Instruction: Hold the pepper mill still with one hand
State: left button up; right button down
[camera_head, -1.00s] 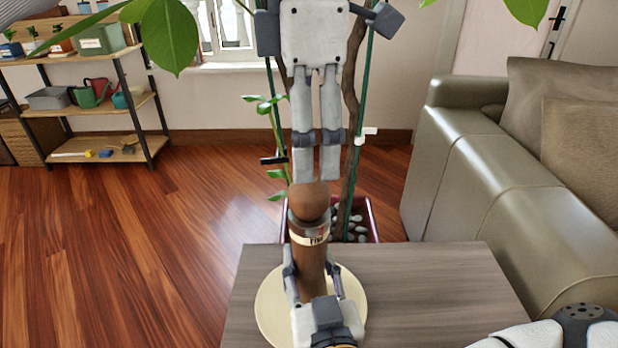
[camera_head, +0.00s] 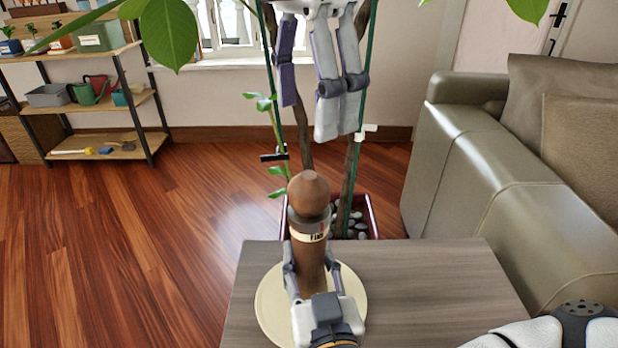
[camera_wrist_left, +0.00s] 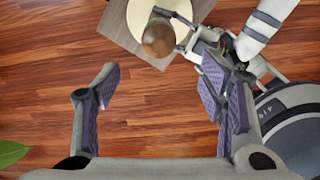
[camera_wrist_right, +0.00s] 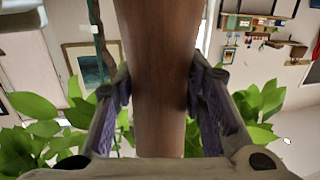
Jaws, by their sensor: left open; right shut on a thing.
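The pepper mill (camera_head: 311,261) is brown wood with a rounded top, a grey collar and a cream label band. It stands roughly upright over a round cream plate or mat (camera_head: 268,312) on the small table; its foot is hidden by my right gripper. My right gripper (camera_head: 312,272) is shut around the lower body, and in the right wrist view the fingers press both sides of the mill (camera_wrist_right: 158,70). My left gripper (camera_head: 315,112) is open and empty, above and beyond the mill. In the left wrist view the mill's top (camera_wrist_left: 158,38) lies beyond the spread fingers (camera_wrist_left: 160,88).
The grey-brown table (camera_head: 430,285) is bare to the right of the plate. A potted plant (camera_head: 360,218) with stakes and stems stands just behind the table. A green-grey sofa (camera_head: 480,170) is at the right, and a shelf (camera_head: 110,105) at the far left. Wooden floor is open at left.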

aim_at(309, 175)
pick_arm(q)
jog(key=n, duration=0.5)
jog(key=shift+w, duration=0.1)
jog(key=n, duration=0.3)
jog(key=shift+f, duration=0.1)
notch_tip(309, 175, down, 12)
jog(key=shift+r, duration=0.1)
jog(key=shift+c, duration=0.5)
jog(key=c, duration=1.1)
